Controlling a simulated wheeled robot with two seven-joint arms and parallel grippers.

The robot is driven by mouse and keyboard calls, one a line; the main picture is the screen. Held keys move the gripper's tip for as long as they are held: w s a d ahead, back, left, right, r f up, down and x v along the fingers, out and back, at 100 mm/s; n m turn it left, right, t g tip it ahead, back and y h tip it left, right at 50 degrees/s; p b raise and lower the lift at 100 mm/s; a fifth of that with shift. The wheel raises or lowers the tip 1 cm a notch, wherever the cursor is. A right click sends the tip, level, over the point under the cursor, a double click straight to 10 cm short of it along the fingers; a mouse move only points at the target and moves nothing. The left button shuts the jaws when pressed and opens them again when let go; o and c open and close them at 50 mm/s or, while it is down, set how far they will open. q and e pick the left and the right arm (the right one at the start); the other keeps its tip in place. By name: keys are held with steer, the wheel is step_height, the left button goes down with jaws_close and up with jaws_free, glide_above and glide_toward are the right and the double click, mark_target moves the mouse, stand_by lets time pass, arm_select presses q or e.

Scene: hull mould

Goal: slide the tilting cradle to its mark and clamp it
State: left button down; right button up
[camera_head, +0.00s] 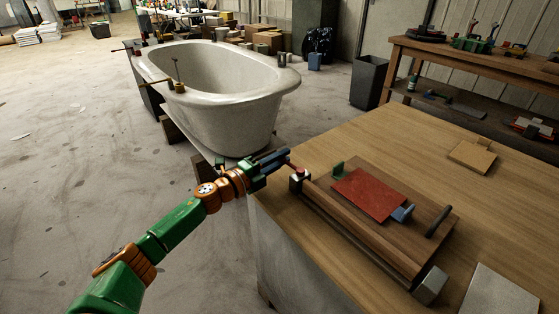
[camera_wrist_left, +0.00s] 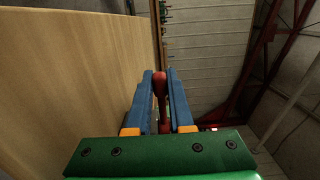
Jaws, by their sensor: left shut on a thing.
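The tilting cradle is a brown wooden board (camera_head: 425,215) on a low wooden base on the workbench. A red sheet (camera_head: 368,194) lies on it, with a small green block (camera_head: 338,170) and a blue block (camera_head: 403,213) at its ends. A dark bar handle (camera_head: 439,221) stands at its right side. A metal clamp block (camera_head: 299,182) with a red top sits at the base's near left corner. My left gripper (camera_head: 286,158) is beside this block. In the left wrist view its blue fingers (camera_wrist_left: 160,82) are shut on a red handle (camera_wrist_left: 160,90). I cannot make out the mark.
The workbench (camera_head: 400,140) has free wood beyond the cradle, a small wooden block (camera_head: 471,157) and a grey plate (camera_head: 499,292). A metal block (camera_head: 430,285) is at the base's right end. A white bathtub-like hull (camera_head: 225,90) stands behind my left arm.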

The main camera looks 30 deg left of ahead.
arm_select(q)
steer(key=shift+r, duration=0.1)
steer(key=c, duration=0.8)
jaws_free()
steer(key=shift+w+d, duration=0.1)
steer(key=shift+w, duration=0.05)
steer(key=shift+v, duration=3.6)
